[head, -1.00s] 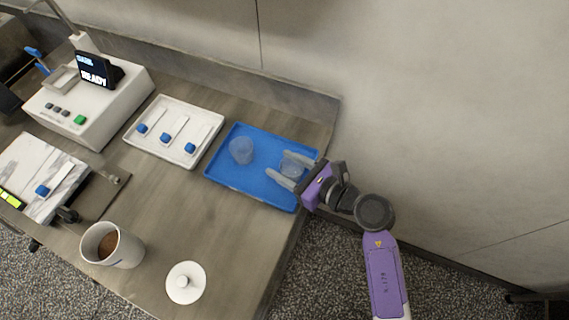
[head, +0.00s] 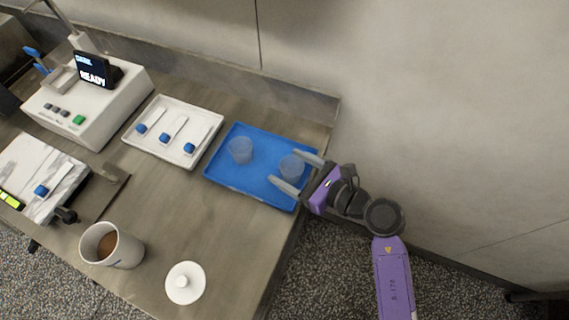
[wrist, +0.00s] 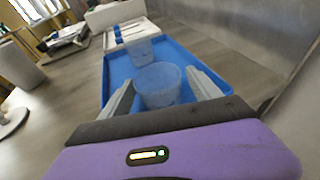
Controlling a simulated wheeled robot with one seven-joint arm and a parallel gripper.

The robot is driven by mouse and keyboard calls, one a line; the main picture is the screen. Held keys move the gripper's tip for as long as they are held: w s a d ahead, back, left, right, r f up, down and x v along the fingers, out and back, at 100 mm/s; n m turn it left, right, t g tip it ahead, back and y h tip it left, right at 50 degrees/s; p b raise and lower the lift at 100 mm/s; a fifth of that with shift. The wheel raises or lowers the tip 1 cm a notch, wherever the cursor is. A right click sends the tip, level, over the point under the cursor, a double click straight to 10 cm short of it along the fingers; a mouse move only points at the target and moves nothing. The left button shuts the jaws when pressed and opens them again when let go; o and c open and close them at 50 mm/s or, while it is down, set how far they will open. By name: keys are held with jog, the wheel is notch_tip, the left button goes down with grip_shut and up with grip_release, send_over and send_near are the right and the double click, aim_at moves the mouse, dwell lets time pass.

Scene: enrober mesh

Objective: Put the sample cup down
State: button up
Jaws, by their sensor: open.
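Two clear sample cups are on the blue tray (head: 243,187). One sample cup (head: 291,167) is at the tray's right side, beside the tips of my gripper (head: 298,172). The other cup (head: 240,150) is further left on the tray. My gripper is open, its fingers spread either side of the right cup. In the wrist view the near cup (wrist: 159,86) stands upright between the open fingers, with a gap on the right; whether the left finger touches it I cannot tell. The far cup (wrist: 140,51) is just beyond it.
A white tray (head: 153,151) with several blue-tipped tools is left of the blue tray. A mug of brown contents (head: 112,246) and a white lid (head: 185,283) are at the front. A machine reading READY (head: 92,105) is at the back left. The wall is close behind the tray.

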jog(key=b+v, duration=0.1)
jog(key=v, duration=0.9)
jog(key=shift+s+a, duration=0.1)
jog(key=s+d+r+m+t+h, duration=0.1)
jog(key=s+d+r+m+t, duration=0.15)
jog(key=s+r+m, duration=0.4)
jog(key=s+d+r+m+t+h, duration=0.1)
jog(key=s+m+t, duration=0.25)
jog(key=m, duration=0.65)
jog(key=s+d+r+m+t+h, duration=0.1)
jog(key=s+d+r+m+t, duration=0.15)
jog(key=s+m, duration=0.4)
jog(key=s+d+f+m+g+h, duration=0.1)
jog(key=s+d+m+h, duration=0.2)
jog(key=m, duration=0.9)
jog(key=s+d+f+m+g+h, duration=0.1)
jog(key=s+d+m+h, duration=0.3)
jog(key=m, duration=0.8)
jog(key=shift+s+f+h, duration=0.4)
jog(key=shift+s+h, duration=0.5)
jog(key=shift+s, duration=0.2)
jog(key=shift+c, duration=0.4)
